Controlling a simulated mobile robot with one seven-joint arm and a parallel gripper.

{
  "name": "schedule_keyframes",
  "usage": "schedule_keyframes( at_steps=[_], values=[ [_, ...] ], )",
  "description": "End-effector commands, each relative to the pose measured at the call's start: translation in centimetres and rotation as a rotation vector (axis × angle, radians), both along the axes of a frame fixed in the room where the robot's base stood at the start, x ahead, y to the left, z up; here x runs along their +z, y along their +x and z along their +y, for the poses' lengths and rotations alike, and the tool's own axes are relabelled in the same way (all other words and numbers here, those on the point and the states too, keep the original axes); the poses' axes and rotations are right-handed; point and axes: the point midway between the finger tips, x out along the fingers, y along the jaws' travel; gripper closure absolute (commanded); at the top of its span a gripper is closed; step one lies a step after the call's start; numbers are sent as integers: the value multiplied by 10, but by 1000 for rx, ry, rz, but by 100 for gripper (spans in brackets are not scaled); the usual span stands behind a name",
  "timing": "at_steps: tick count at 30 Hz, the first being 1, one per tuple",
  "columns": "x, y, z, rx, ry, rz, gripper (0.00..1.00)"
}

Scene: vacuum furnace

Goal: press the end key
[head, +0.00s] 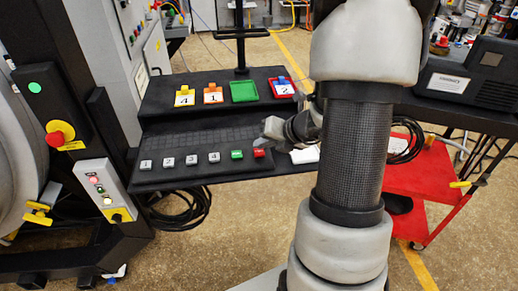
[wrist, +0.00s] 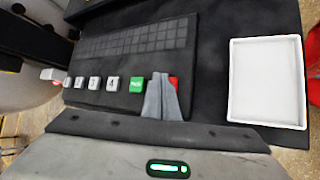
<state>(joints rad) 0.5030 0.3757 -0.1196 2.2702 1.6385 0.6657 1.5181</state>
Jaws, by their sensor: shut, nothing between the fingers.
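The red key (head: 259,153), which I take for the end key, is the rightmost in a row on the dark sloped panel; its label is not readable. In the wrist view the red key (wrist: 173,82) is partly hidden behind my gripper (wrist: 160,77). My gripper is shut and empty, with its tips over or just left of the red key. In the head view my gripper (head: 267,133) appears just above and behind the red key; I cannot tell whether it touches. The green key (head: 237,154) sits directly left of the red one.
Grey numbered keys (head: 180,161) continue the row leftward. A white tray (wrist: 268,82) lies right of the keys in the wrist view. A red cart (head: 420,170) stands at right.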

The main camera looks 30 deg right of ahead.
Motion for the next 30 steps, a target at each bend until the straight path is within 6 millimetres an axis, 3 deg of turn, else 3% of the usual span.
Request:
schedule_keyframes(
  at_steps=[14,30],
  values=[
    [8,0,0,-1,0,-1,100],
    [57,0,0,0,-1,-1,100]
  ],
)
